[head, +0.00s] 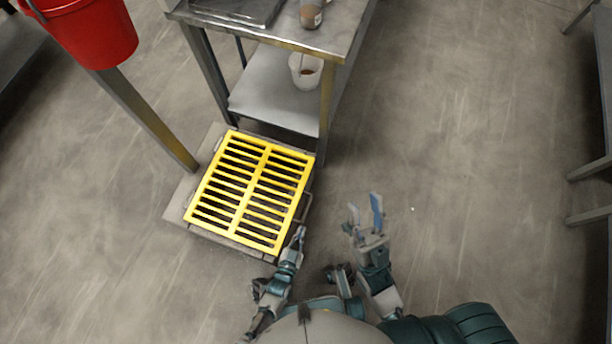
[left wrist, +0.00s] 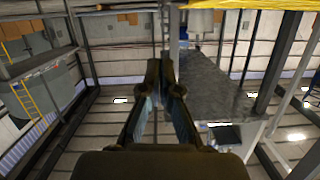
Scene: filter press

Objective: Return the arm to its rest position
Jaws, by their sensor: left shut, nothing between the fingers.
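My left gripper (head: 299,236) is low in the head view, beside the lower right corner of the yellow grate (head: 250,192). Its fingers are shut with nothing between them. In the left wrist view the fingers of my left gripper (left wrist: 160,72) meet at the middle. My right gripper (head: 364,212) is to the right of it, above bare floor, with its two blue-tipped fingers spread apart and empty. Both arms are close in front of my body.
The yellow grate lies on a low base (head: 180,203) by a steel table (head: 335,42). A white bucket (head: 305,70) stands on the table's lower shelf. A red bucket (head: 95,35) is at the upper left. The floor on the right is clear, up to another table's legs (head: 590,170).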

